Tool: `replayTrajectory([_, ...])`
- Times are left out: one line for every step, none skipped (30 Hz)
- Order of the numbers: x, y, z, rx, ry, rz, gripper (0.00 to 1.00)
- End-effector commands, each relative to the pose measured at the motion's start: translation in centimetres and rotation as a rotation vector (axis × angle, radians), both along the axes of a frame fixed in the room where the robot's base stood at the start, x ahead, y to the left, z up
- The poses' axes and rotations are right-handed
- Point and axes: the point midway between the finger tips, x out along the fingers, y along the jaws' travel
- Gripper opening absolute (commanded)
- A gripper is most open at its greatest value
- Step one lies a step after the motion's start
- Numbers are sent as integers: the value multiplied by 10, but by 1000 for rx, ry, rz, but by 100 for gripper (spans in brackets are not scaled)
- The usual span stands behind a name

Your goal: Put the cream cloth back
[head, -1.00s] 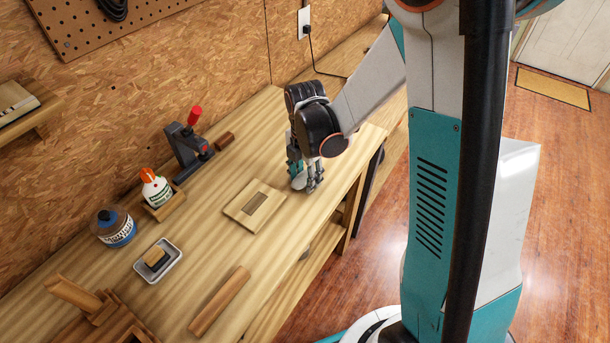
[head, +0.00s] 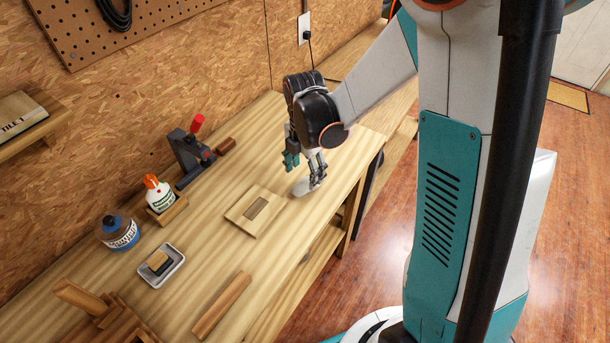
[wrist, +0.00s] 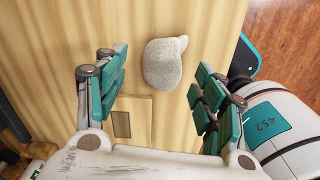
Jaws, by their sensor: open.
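The cream cloth (head: 303,188) is a small, pale, folded lump lying on the wooden workbench (head: 262,150), near its front edge. It also shows in the wrist view (wrist: 163,62), between the fingers and apart from both. My gripper (head: 305,171) is open just above the cloth, pointing down. In the wrist view its teal finger pads stand wide apart with nothing held. A flat wooden board with a dark rectangular inset (head: 241,219) lies beside the cloth, to its left in the head view.
A wooden bar (head: 221,306) lies near the front edge. The bench around the board is clear.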

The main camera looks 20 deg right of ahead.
Motion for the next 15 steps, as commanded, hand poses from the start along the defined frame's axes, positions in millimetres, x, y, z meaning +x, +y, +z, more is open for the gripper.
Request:
replayTrajectory([3,0,18,0,0,0,64])
replayTrajectory([2,0,24,0,0,0,64])
replayTrajectory([2,0,32,0,0,0,64])
replayTrajectory([2,0,38,0,0,0,64])
replayTrajectory([2,0,45,0,0,0,64])
replayTrajectory([2,0,52,0,0,0,64])
replayTrajectory([2,0,58,0,0,0,64])
replayTrajectory([2,0,63,0,0,0,64])
replayTrajectory([2,0,69,0,0,0,64])
replayTrajectory([2,0,74,0,0,0,64])
replayTrajectory([2,0,77,0,0,0,64])
replayTrajectory([2,0,82,0,0,0,64])
replayTrajectory([2,0,85,0,0,0,64])
replayTrajectory([2,0,87,0,0,0,64])
replayTrajectory([2,0,90,0,0,0,64])
